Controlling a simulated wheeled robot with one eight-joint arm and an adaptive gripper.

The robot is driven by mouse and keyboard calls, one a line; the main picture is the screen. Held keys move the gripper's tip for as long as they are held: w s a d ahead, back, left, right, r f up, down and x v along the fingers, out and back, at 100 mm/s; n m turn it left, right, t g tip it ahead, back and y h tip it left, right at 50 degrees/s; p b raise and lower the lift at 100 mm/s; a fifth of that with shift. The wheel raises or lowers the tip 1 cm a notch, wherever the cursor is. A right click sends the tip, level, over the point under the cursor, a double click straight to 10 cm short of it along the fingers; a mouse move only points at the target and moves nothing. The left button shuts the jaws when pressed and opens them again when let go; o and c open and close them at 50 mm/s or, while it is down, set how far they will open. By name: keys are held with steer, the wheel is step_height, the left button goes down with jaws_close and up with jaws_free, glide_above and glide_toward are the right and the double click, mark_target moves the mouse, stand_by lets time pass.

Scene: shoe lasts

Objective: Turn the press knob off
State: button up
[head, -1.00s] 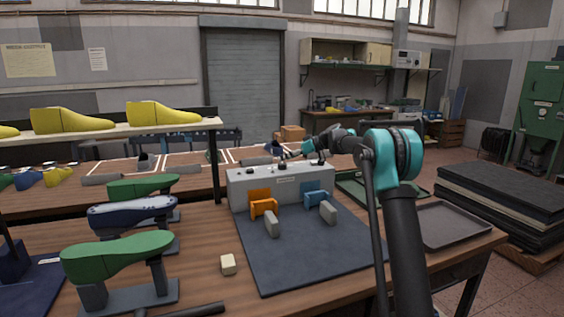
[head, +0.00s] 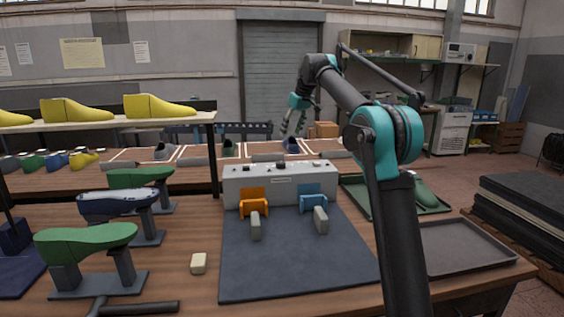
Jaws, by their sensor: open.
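The grey press box (head: 232,185) stands at the back of the dark mat, with an orange clamp (head: 253,199) and a blue clamp (head: 313,196) on its front. My gripper (head: 291,132) is open and empty, pointing down, raised above the box in the picture and apart from the knobs.
Green and blue shoe lasts on stands (head: 98,283) fill the left of the bench. A cream block (head: 199,263) lies beside the mat (head: 290,270). A green tray (head: 352,196) and a grey tray (head: 458,250) are at right. A shelf (head: 130,121) carries yellow lasts.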

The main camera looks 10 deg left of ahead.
mark_target(281, 163)
steer(key=x, duration=1.6)
steer(key=shift+w, duration=0.1)
steer(key=c, duration=1.2)
steer(key=shift+o, duration=0.2)
steer(key=shift+n, duration=0.5)
steer(key=n+g, duration=0.1)
steer(key=n, duration=0.1)
steer(key=n+y, duration=0.1)
steer(key=n, duration=0.1)
steer(key=shift+w+n+g, duration=0.15)
steer(key=shift+n+g, duration=0.25)
steer(key=n+g, duration=0.2)
steer(key=n, duration=0.4)
steer(key=shift+w, duration=0.15)
steer(key=shift+g, duration=0.3)
